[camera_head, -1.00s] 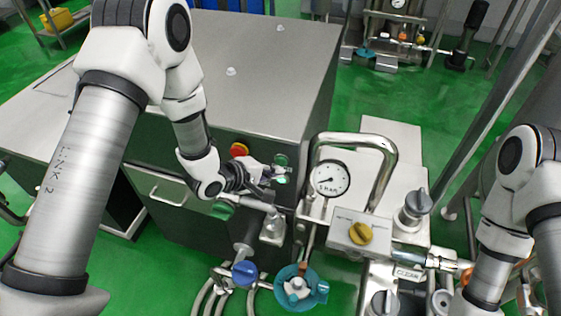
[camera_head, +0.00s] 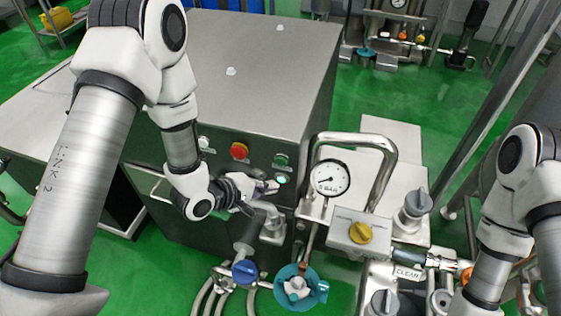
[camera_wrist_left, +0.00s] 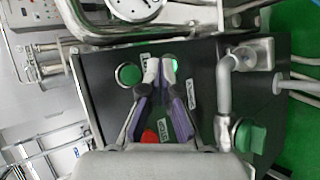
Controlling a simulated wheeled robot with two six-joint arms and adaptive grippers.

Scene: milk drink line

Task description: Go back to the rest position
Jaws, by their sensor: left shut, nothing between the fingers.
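My left gripper (camera_head: 274,187) is in front of the dark control panel, close to a lit green button (camera_head: 281,180). In the left wrist view, my left gripper (camera_wrist_left: 159,68) has its pale fingertips together with nothing between them. The lit green button (camera_wrist_left: 172,61) shows beside the tips; I cannot tell whether they touch it. My right arm comes in at the right edge of the head view, and its gripper is outside the frame.
A red button (camera_head: 239,150) and another green button (camera_head: 281,160) sit on the panel. A pressure gauge (camera_head: 330,178), a bent steel pipe (camera_head: 383,160), a yellow knob (camera_head: 360,233) and a blue valve handle (camera_head: 245,271) stand close to my left gripper.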

